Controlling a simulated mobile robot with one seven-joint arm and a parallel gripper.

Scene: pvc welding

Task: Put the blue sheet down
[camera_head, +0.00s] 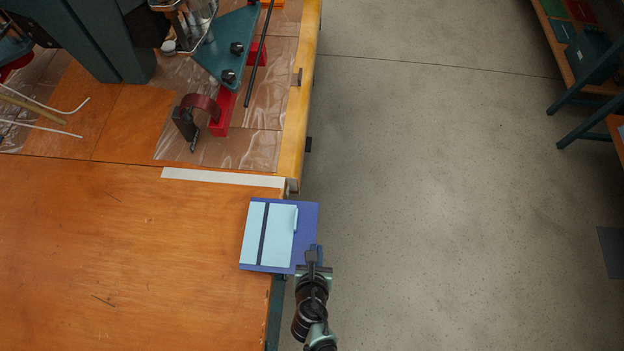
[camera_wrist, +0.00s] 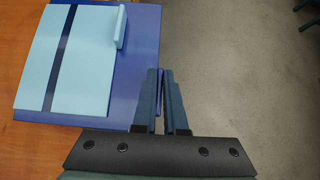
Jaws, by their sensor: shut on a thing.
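The blue sheet (camera_head: 309,218) is at the right edge of the wooden table, partly over the tabletop and partly beyond the edge. Two light blue pieces (camera_head: 280,236) lie on it with a dark strip between them, and a small upright light blue piece stands at their right side. My gripper (camera_head: 314,255) is shut on the sheet's near right part. In the wrist view the fingers (camera_wrist: 164,95) pinch the right edge of the sheet (camera_wrist: 135,75). Whether the sheet's underside touches the table cannot be told.
The wooden table (camera_head: 130,250) is bare to the left of the sheet. A white strip (camera_head: 220,177) lies behind it. A machine with a teal plate (camera_head: 226,50) and red parts stands at the back left. Open concrete floor (camera_head: 440,200) lies to the right.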

